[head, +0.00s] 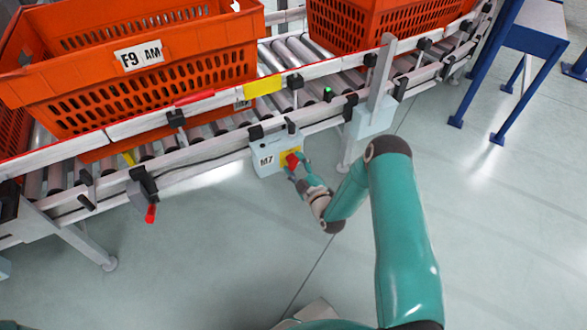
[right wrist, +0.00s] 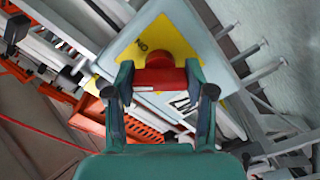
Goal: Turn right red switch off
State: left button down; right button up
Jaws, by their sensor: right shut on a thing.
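The red switch (head: 291,161) sits on a yellow plate on the front of a pale box marked M7 (head: 266,161), fixed to the conveyor's side rail. In the right wrist view the red switch (right wrist: 160,74) shows its round hub and a bar handle. My right gripper (head: 299,173) is at the box, its fingers on either side of the handle. In the right wrist view the gripper (right wrist: 160,88) is shut on the red switch. My left gripper is not in the head view.
Orange totes (head: 150,80) stand on the roller conveyor (head: 200,128) behind the box. A second red handle (head: 150,213) hangs from the rail at the left. A blue table (head: 535,35) stands at the far right. The floor in front is clear.

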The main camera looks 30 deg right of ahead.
jog(key=n+b, duration=0.1)
jog(key=n, duration=0.3)
jog(key=shift+a+f+n, duration=0.1)
jog(key=shift+f+n, duration=0.05)
jog(key=shift+n, duration=0.15)
jog(key=shift+n+b, duration=0.8)
jog(key=shift+n, duration=0.8)
jog(key=o, duration=1.2)
jog(key=shift+c, duration=0.2)
jog(key=shift+s, duration=0.1)
jog(key=s+a, duration=0.1)
jog(key=s, duration=1)
jog(key=shift+s+a, duration=0.25)
jog(key=shift+s, duration=0.1)
